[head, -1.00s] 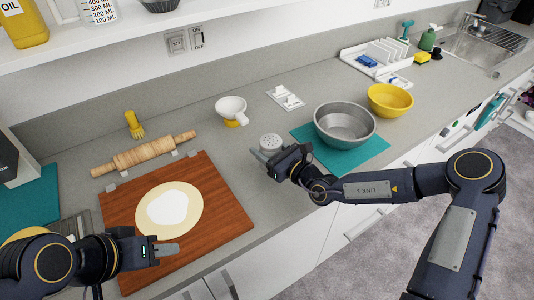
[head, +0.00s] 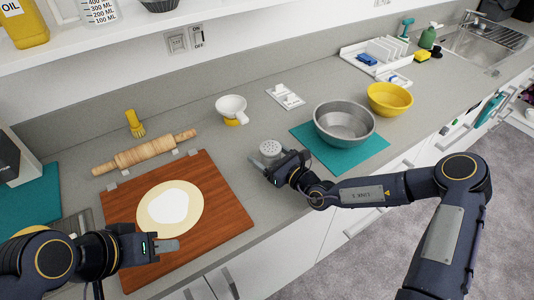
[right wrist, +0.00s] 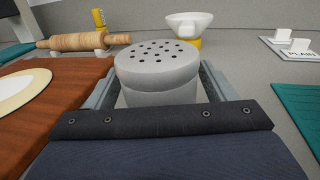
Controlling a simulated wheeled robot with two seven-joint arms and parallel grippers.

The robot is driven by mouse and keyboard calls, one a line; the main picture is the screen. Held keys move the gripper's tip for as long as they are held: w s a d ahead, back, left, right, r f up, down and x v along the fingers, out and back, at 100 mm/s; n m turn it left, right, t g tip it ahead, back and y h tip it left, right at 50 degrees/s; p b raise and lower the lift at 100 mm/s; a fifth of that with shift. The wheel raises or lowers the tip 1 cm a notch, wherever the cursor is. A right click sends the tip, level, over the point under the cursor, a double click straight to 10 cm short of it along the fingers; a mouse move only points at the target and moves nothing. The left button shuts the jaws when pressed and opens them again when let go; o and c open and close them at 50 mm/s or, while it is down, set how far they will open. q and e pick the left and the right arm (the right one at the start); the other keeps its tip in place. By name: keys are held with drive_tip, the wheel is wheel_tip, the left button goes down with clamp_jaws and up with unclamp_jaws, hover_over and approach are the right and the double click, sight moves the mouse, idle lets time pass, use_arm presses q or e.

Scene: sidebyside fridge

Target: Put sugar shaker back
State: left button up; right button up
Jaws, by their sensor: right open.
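The sugar shaker (head: 270,148), grey with a perforated top, stands upright at the counter between the cutting board and the teal mat. It also shows close up in the right wrist view (right wrist: 158,72). My right gripper (head: 268,160) is open, with one finger on each side of the shaker. Its palm hides the shaker's lower part, so I cannot tell whether the fingers touch it. My left gripper (head: 167,246) is over the front of the board, apart from the shaker. Its fingers are seen edge-on, so their opening is unclear.
The cutting board (head: 225,208) with flat dough (head: 150,213) lies left of the shaker. A metal bowl (head: 345,122) on a teal mat (head: 372,152) is to the right. A white cup-like item (head: 231,105) and a white labelled holder (head: 285,98) stand behind on the grey counter.

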drive_tip(key=shift+f+b, duration=0.2)
drive_tip(key=shift+b, duration=0.25)
drive_tip(key=v, duration=0.2)
drive_tip(key=b+v, duration=0.1)
drive_tip(key=v, duration=0.4)
drive_tip(key=shift+s+d+r+b, duration=0.25)
drive_tip(key=shift+s+r+b, duration=0.05)
drive_tip(key=shift+s, duration=0.05)
drive_tip(key=s+r+n+g+y, duration=0.1)
drive_tip(key=s+r+n+g, duration=0.85)
drive_tip(key=s+n, duration=0.65)
drive_tip(key=s+d+n+t+h, duration=0.2)
drive_tip(key=s+d+n+h, duration=0.7)
drive_tip(key=d, duration=0.7)
drive_tip(key=s+f+h, duration=0.1)
drive_tip(key=s, duration=0.2)
drive_tip(key=shift+s+d+t, duration=0.2)
drive_tip(key=shift+s+t, duration=0.15)
drive_tip(key=shift+s, duration=0.05)
